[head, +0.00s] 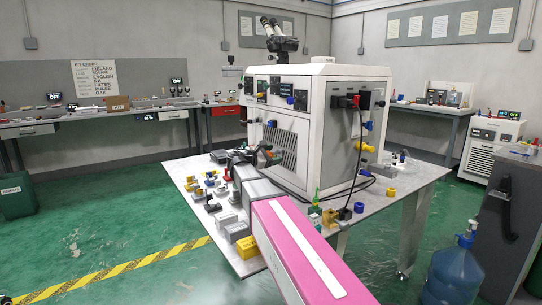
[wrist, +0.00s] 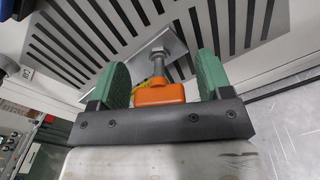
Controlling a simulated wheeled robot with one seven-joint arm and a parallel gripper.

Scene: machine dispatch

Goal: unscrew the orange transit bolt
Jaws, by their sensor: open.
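The orange transit bolt (wrist: 162,94) shows in the wrist view. It has a blocky orange head and a grey threaded shank. The shank reaches a metal bracket (wrist: 165,42) in front of the slotted vent panel of the white machine (head: 345,125). My gripper (wrist: 163,75) is open, with one green finger on each side of the bolt. A gap shows between each finger and the orange head, and the fingers do not close on it. In the head view my arm reaches to the machine's front, where the bolt is hard to make out.
The machine stands on a grey table (head: 408,180). Several small parts and fittings lie along the table's left and front edges. A blue water bottle (head: 452,272) stands on the floor at right. Open green floor lies at left.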

